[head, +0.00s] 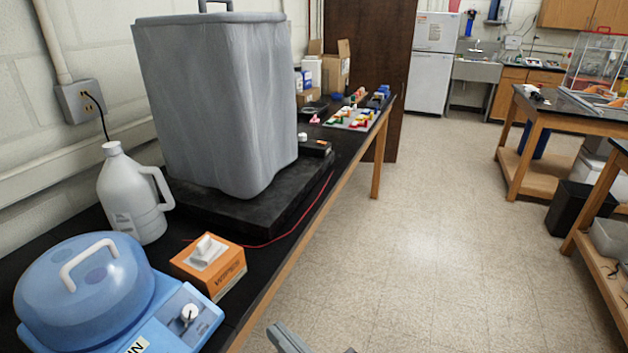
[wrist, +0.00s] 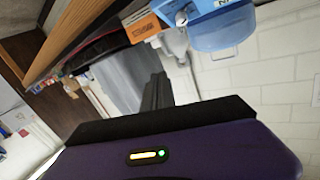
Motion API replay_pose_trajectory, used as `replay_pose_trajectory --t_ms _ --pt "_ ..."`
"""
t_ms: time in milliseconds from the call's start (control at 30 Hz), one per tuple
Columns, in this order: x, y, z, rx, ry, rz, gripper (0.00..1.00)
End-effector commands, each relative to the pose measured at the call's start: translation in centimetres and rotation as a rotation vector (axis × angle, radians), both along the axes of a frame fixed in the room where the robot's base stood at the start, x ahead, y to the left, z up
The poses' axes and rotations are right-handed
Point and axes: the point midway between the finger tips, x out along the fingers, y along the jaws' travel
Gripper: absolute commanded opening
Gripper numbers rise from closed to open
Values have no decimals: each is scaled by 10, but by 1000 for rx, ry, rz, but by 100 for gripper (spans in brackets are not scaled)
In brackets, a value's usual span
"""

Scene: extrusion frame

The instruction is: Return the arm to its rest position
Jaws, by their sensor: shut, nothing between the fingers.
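My gripper (wrist: 157,82) shows in the wrist view, its dark fingers together above its purple body, with nothing between them. The fingers point toward the bench and its items, which appear tilted in that view. I cannot judge the distance from the fingertips to these items. In the head view, only a small grey piece, which seems to be part of my arm, shows at the bottom edge, over the floor beside the bench. The rest of the arm is out of that view.
The black bench (head: 254,267) along the left wall holds a blue lidded device (head: 85,290), an orange wipes box (head: 208,266), a white jug (head: 131,195) and a large grey container (head: 215,105). Open floor (head: 420,230) lies right of it. Wooden tables (head: 537,137) stand far right.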

Motion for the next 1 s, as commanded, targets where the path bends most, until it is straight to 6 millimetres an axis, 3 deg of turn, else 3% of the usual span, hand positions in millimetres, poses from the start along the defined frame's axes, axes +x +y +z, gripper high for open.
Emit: replay_pose_trajectory --t_ms 100,267,500,700,1000 --pt "-11 -49 -18 30 5 -162 0" --pt "-42 -112 -35 47 -15 -352 0" --pt "-110 -182 -46 15 -56 -538 0" --pt "-175 -216 -49 -55 -60 -620 0" --pt "-259 -240 -69 -201 66 -669 0"
